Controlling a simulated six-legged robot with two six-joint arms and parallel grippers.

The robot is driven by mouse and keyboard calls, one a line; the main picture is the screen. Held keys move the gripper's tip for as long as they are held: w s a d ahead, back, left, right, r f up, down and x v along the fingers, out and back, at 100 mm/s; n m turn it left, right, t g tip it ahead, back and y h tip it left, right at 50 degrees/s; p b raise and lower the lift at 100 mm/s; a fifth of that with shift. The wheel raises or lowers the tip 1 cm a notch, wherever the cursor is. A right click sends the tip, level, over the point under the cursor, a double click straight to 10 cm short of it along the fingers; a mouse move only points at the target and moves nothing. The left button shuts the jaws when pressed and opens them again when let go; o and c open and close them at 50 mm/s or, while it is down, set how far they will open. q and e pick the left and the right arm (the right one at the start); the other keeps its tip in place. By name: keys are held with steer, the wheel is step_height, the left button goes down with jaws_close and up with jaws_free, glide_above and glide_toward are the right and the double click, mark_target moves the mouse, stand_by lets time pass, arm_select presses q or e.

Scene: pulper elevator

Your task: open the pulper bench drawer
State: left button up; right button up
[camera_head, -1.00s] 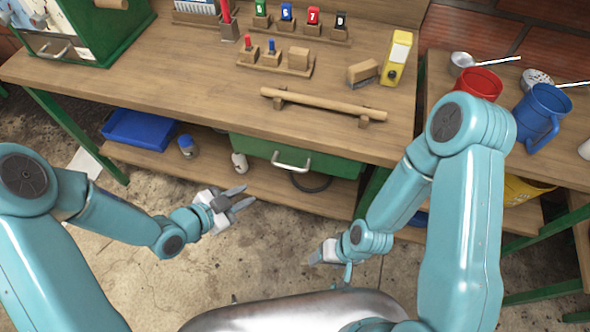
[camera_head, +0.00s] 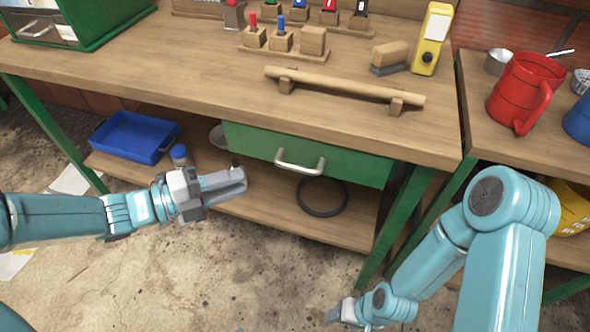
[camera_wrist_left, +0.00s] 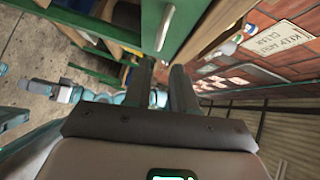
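The green drawer (camera_head: 250,143) hangs under the wooden bench top, its front close under the top's edge; it looks closed. Its silver bar handle (camera_head: 300,164) is on the drawer front and also shows in the left wrist view (camera_wrist_left: 165,28), ahead of the fingers. My left gripper (camera_head: 244,181) is left of the handle and a little lower, apart from it, pointing right. In the left wrist view its two fingers (camera_wrist_left: 160,75) are apart with nothing between them. My right gripper (camera_head: 332,317) is low near the bottom edge, over the floor; its opening is too small to tell.
The bench top (camera_head: 190,70) holds a wooden bar rail (camera_head: 345,86), a brush (camera_head: 390,56) and a yellow device (camera_head: 431,40). A lower shelf (camera_head: 255,205) carries a blue tray (camera_head: 135,137), a jar and a dark ring (camera_head: 322,212). A green leg (camera_head: 400,220) stands right of the drawer.

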mark_target(289, 168)
arm_select(q)
steer(key=b+x, duration=0.1)
steer(key=x, duration=1.2)
steer(key=shift+w+d+b, duration=0.1)
steer(key=shift+d+b, duration=0.15)
steer(key=shift+b, duration=0.1)
steer(key=shift+c, duration=0.3)
jaws_close()
